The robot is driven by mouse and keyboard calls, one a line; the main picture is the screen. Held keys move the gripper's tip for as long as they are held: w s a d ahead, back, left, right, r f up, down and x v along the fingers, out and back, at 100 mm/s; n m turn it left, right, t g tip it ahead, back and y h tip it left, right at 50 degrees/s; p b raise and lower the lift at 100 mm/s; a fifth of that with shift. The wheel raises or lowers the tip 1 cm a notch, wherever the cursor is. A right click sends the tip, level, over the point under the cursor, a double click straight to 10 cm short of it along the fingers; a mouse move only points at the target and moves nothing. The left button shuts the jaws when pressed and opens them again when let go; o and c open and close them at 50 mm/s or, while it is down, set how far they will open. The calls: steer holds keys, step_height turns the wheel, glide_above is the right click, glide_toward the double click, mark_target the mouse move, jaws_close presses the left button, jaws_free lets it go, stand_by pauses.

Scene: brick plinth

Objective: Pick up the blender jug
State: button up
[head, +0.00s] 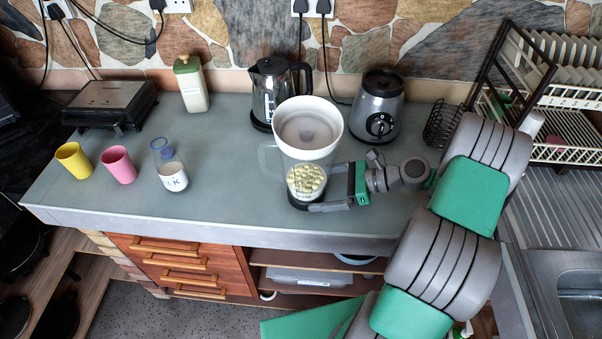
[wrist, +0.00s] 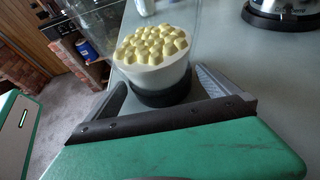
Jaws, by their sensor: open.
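The blender jug (head: 296,203) stands upright near the counter's front edge. It is clear, with a black base, a wide white top and a handle on its left; pale yellow chunks fill its lower part. My gripper (head: 321,190) is open and low at the jug's right side. In the wrist view the jug (wrist: 160,97) stands between the two spread fingers of my gripper (wrist: 161,82), at the level of its dark base. I cannot tell whether either finger touches it. The jug's upper part is cut off there.
The blender base (head: 379,108) and a kettle (head: 274,92) stand behind the jug. A small bottle (head: 170,166), a pink cup (head: 119,165) and a yellow cup (head: 73,160) are to the left. A dish rack (head: 565,95) is at right. The counter (head: 225,190) left of the jug is clear.

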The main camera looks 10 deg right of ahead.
steer(key=x, duration=0.3)
steer(key=shift+a, duration=0.15)
steer(key=c, duration=1.8)
steer(key=shift+w, duration=0.1)
